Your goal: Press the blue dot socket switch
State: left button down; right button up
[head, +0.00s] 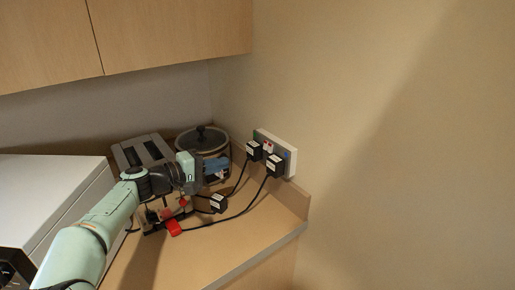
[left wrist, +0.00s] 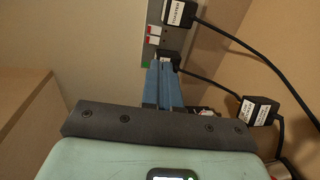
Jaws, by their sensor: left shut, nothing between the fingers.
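The white double wall socket (head: 291,164) is on the wall above the counter's right end. Its blue dot (head: 286,154) is near the right end, and a green dot (head: 257,137) is near the left. Red-marked switches (head: 268,147) sit between; they also show in the left wrist view (left wrist: 153,35). Black plugs (head: 253,150) and (head: 275,165) are in the socket. My left gripper (head: 224,163) is shut and empty, left of the socket. In the left wrist view its blue fingers (left wrist: 162,72) overlap the lower plug near the green dot; contact is unclear. The blue dot is not visible there.
A pot with a dark lid (head: 202,139) and a toaster (head: 143,152) stand behind my left arm. Black cords and a labelled black adapter (head: 218,203) lie on the counter (head: 240,233). A white box (head: 50,190) is at left. Cabinets (head: 170,30) hang above.

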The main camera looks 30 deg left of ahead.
aim_at(269, 152)
pick_arm(q)
jog(key=shift+s+d, duration=0.15)
jog(key=p+x, duration=0.2)
jog(key=x, duration=0.4)
jog(key=p+x, duration=0.3)
jog(key=x, duration=0.4)
jog(key=shift+r+p, duration=0.2)
jog(key=shift+p, duration=0.1)
jog(key=shift+w+d+f, duration=0.15)
jog(key=shift+w+f, duration=0.05)
jog(key=shift+w, duration=0.35)
